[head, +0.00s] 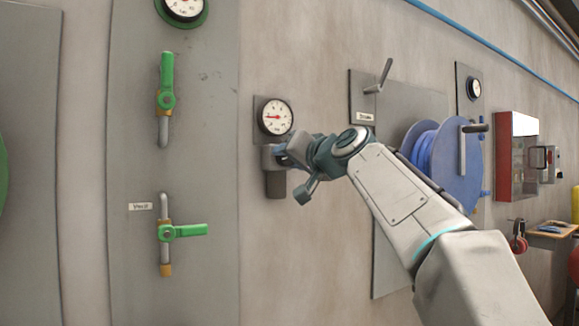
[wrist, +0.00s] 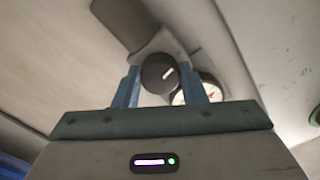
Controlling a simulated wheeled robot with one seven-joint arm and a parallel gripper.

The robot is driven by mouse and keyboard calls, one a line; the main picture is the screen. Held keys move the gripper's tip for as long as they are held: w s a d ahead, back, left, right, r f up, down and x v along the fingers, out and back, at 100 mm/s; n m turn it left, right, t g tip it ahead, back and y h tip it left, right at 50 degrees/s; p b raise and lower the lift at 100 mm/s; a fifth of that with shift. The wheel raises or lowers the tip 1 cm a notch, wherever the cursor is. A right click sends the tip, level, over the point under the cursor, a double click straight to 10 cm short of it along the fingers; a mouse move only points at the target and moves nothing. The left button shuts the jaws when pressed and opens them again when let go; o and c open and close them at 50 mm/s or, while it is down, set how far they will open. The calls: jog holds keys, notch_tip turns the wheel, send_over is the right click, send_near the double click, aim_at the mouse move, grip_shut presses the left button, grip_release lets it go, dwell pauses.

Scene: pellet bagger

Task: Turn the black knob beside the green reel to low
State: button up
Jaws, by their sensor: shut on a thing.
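The black knob (wrist: 157,72) is round with a white mark, which points up and right in the wrist view. It sits on a regulator body (wrist: 172,42) fixed to the wall. My gripper (wrist: 160,88) is shut on the knob, with one blue finger on each side of it. In the head view my gripper (head: 284,156) is at the regulator, just under a round white gauge (head: 275,117), and hides the knob there. Any low marking is not readable. A green reel (head: 3,165) is cut off at the left edge of the head view.
A grey panel with green-handled valves (head: 166,100) (head: 182,231) stands left of the regulator. A blue reel (head: 440,160) and a lever (head: 380,78) are on a panel to the right, behind my arm. A dark bowl (head: 275,185) hangs below the regulator.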

jog(key=shift+n+b, duration=1.05)
jog(key=shift+n, duration=2.25)
jog(key=o, duration=1)
jog(key=shift+s, duration=0.1)
